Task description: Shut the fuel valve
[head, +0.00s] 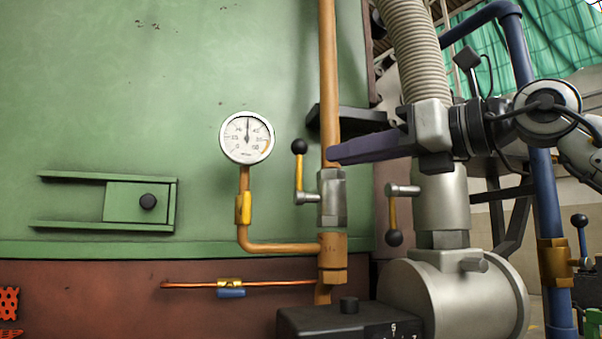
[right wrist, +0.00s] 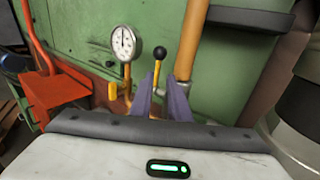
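The valve on the orange pipe (head: 328,70) has a grey body (head: 332,200) and a yellow lever (head: 299,172) with a black ball knob (head: 299,146). The lever stands upright, along the pipe. In the right wrist view the knob (right wrist: 157,53) and lever show just beyond and between my fingertips. My right gripper (head: 332,154) reaches in from the right, in front of the pipe, its purple fingertips just right of the lever. In the right wrist view the right gripper (right wrist: 160,82) is open and empty. My left gripper is not in view.
A round gauge (head: 247,138) sits left of the lever. A second yellow lever (head: 393,212) hangs down at the grey pipe, and a blue-handled valve (head: 580,238) is at far right. A black shelf (head: 365,127) juts out behind my gripper. A black box (head: 350,320) stands below.

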